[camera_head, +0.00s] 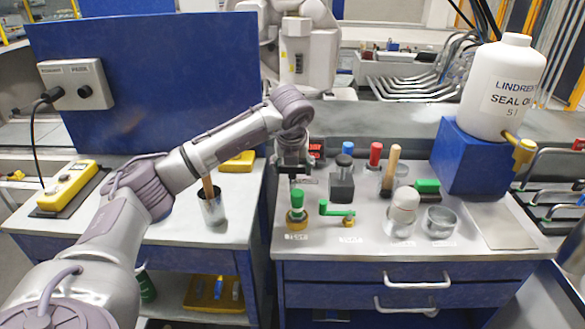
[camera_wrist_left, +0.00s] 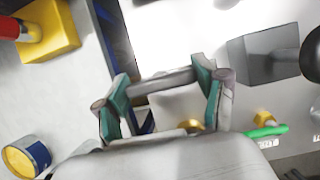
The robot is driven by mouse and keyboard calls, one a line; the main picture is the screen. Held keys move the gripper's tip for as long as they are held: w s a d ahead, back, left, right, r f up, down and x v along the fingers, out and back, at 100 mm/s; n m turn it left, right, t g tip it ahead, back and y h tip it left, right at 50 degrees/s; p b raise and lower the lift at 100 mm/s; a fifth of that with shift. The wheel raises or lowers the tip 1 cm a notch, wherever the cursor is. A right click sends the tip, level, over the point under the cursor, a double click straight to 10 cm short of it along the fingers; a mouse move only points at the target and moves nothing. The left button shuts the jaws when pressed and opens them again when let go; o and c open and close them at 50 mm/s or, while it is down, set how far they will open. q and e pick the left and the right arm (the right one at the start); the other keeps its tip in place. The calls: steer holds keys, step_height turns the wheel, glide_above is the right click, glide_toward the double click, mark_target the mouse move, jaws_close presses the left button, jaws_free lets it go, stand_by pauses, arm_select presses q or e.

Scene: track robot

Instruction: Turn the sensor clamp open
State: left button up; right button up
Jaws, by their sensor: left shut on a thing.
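A brass fitting with an upright green handle (camera_head: 297,212) stands at the bench's front left in the head view. It is likely the sensor clamp; its label is too small to read. In the left wrist view my left gripper (camera_wrist_left: 165,82) hides most of the fitting; a bit of brass (camera_wrist_left: 190,125) shows behind the fingers. Beside it is a brass valve with a green lever (camera_head: 338,212). My right gripper is not in view.
Behind stand a dark grey block with a black knob (camera_head: 342,183), a red-topped post (camera_head: 375,158) and a wooden handle (camera_head: 391,168). A white-capped jar (camera_head: 403,210) and a metal cup (camera_head: 438,221) are to the right. A large white bottle (camera_head: 502,85) sits on a blue block.

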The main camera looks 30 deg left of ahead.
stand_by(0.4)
arm_select(q)
steer(key=o, duration=1.1)
steer(key=shift+o, duration=0.2)
steer(key=shift+r, duration=0.1)
steer(key=v, duration=1.2)
